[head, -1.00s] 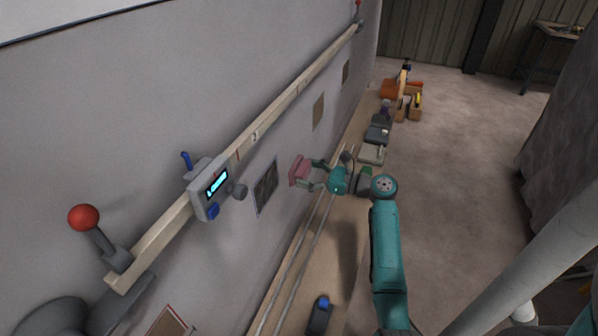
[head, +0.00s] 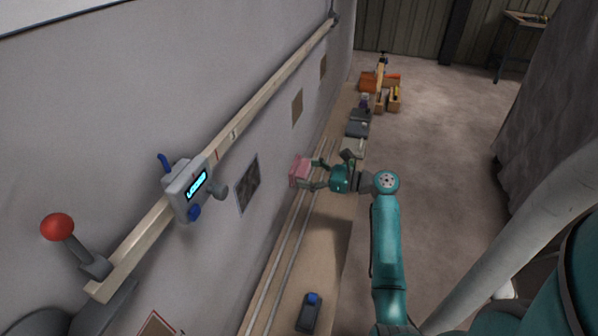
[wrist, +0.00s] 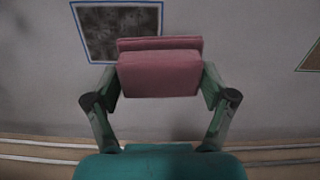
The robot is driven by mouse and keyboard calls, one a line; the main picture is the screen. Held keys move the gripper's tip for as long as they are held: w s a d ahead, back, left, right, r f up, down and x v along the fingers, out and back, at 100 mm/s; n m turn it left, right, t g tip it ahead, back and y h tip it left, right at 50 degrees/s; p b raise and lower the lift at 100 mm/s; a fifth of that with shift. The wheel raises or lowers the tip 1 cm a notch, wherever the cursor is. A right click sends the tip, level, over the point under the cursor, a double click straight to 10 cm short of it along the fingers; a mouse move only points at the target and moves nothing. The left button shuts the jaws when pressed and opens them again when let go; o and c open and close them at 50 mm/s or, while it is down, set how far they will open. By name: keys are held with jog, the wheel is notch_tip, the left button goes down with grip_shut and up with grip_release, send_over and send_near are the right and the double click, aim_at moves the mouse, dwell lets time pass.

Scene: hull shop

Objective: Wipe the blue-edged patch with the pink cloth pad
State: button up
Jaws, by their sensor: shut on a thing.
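My gripper (head: 318,174) is shut on the pink cloth pad (head: 299,171) and holds it up near the grey wall. In the wrist view the pad (wrist: 160,72) sits between the two fingers of my gripper (wrist: 160,85). The blue-edged patch (head: 248,183) is a dark, smudged square on the wall, to the left of the pad in the head view. In the wrist view the patch (wrist: 100,28) is behind and up-left of the pad, which hides its lower right part. I cannot tell whether the pad touches the wall.
A wooden rail (head: 240,125) runs along the wall, carrying a grey device with a lit display (head: 188,190) and a red-knobbed lever (head: 58,228). A bench (head: 325,225) below holds a dark blue-topped item (head: 310,312) and several boxes farther back. A red-edged patch (head: 155,325) is lower left.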

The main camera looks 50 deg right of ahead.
jog(key=shift+s, duration=0.15)
jog(key=shift+v, duration=1.95)
